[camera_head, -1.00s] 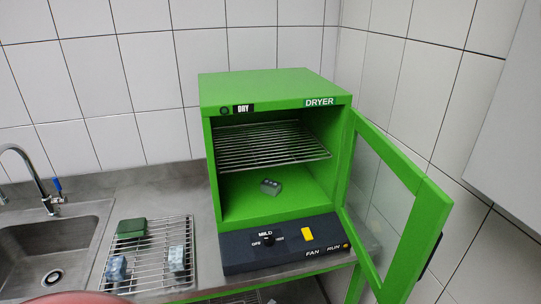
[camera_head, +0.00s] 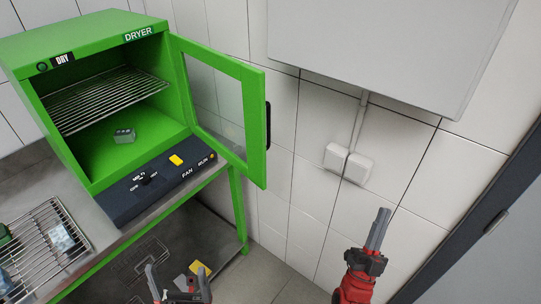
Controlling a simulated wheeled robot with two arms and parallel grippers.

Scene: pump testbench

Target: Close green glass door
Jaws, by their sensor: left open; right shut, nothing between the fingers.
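The green-framed glass door (camera_head: 252,125) stands open, swung out from the right side of the green dryer (camera_head: 85,33). A black handle (camera_head: 268,125) is on its outer face near the free edge. A small grey part (camera_head: 124,135) lies on the dryer floor below a wire rack (camera_head: 105,97). My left gripper (camera_head: 178,278) is open and empty at the bottom edge, below and apart from the door. My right gripper (camera_head: 380,225) is shut and empty, pointing up, to the right of the door and apart from it.
The dryer stands on a metal counter (camera_head: 120,238) with a green frame. A wire tray (camera_head: 40,250) holding parts is at the left. Yellow and grey items (camera_head: 198,268) lie low under the counter.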

